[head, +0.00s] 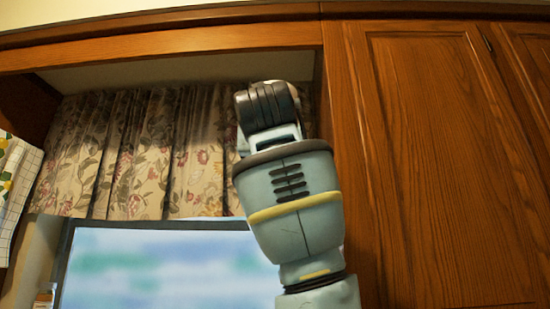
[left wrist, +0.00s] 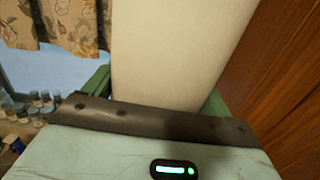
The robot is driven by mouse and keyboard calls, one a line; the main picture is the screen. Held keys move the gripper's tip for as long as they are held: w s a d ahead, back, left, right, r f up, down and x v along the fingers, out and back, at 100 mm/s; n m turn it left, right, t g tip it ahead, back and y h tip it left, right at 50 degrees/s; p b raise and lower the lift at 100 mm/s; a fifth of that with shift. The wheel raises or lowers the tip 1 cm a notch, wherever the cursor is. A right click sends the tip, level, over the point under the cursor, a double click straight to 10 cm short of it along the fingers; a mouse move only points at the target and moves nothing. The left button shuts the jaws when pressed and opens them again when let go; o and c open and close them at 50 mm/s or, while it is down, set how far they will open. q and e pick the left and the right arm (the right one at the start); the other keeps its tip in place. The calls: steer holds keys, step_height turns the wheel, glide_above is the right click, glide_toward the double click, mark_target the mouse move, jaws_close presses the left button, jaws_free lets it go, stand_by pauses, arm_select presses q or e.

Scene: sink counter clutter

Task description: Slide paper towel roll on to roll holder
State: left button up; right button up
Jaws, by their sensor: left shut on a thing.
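The paper towel roll (left wrist: 180,45) is a wide cream cylinder that fills the upper middle of the left wrist view. My left gripper (left wrist: 157,92) is shut on it, with a green finger at each side of the roll. In the head view my left arm reaches up in front of the window and cabinet edge, and its wrist hides the fingers and nearly all of the roll. I cannot make out the roll holder in either view. My right gripper is not in view.
A wooden cabinet (head: 430,160) stands close on the right; its wood also shows in the left wrist view (left wrist: 285,80). A flowered curtain (head: 130,155) hangs over the window (head: 160,265). A patterned cloth (head: 15,190) hangs at far left. Several small jars (left wrist: 40,100) stand below.

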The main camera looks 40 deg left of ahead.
arm_select(q)
steer(key=shift+w+d+f+x, duration=0.25)
steer(key=shift+w+d+x, duration=0.1)
steer(key=shift+x, duration=2)
steer(key=shift+w+d+f+x, duration=0.25)
steer(key=shift+w+d+x, duration=0.15)
steer(key=shift+x, duration=1.9)
steer(key=shift+w+d+f+x, duration=0.25)
steer(key=shift+d+x, duration=0.1)
steer(key=shift+x, duration=2)
steer(key=shift+f, duration=4.55)
steer(key=o, duration=1.1)
steer(key=shift+s+d, duration=0.1)
steer(key=v, duration=0.7)
steer(key=shift+s+d, duration=0.2)
steer(key=shift+s, duration=0.05)
